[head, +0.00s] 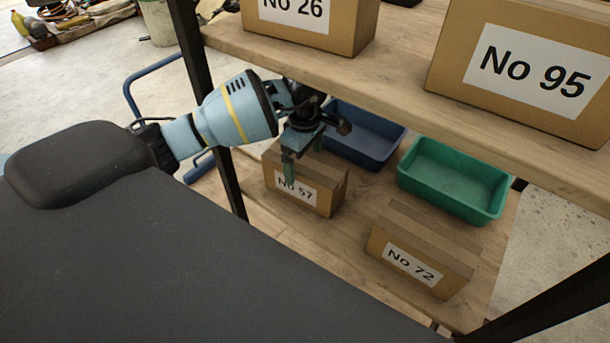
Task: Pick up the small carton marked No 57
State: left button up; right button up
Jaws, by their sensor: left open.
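The small carton marked No 57 (325,197) sits on the lower wooden shelf, its white label facing me. My left gripper (298,160) reaches in between the shelves, above and in front of this carton. Its fingers point down, and one green finger overlaps the carton's front and part of the label. The gripper is open; whether a finger touches the carton I cannot tell. The carton's upper left part is partly hidden behind the gripper. My right gripper is not in view.
On the lower shelf (290,240) stand a No 72 carton (420,255), a blue bin (365,135) and a green bin (450,180). The upper shelf (400,85) holds cartons No 26 (340,25) and No 95 (520,65), close above my arm. A dark post (232,185) stands left.

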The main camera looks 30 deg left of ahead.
pick_arm(q)
jog(key=shift+f, duration=0.55)
notch_tip(320, 180, down, 5)
jog(key=shift+b, duration=0.95)
jog(key=shift+r, duration=0.2)
jog(key=shift+c, duration=0.3)
jog(key=c, duration=1.4)
jog(key=shift+w, duration=0.15)
jog(key=c, duration=0.4)
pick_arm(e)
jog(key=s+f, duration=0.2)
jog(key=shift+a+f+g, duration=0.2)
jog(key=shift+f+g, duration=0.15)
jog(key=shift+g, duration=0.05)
pick_arm(q)
jog(key=shift+r, duration=0.15)
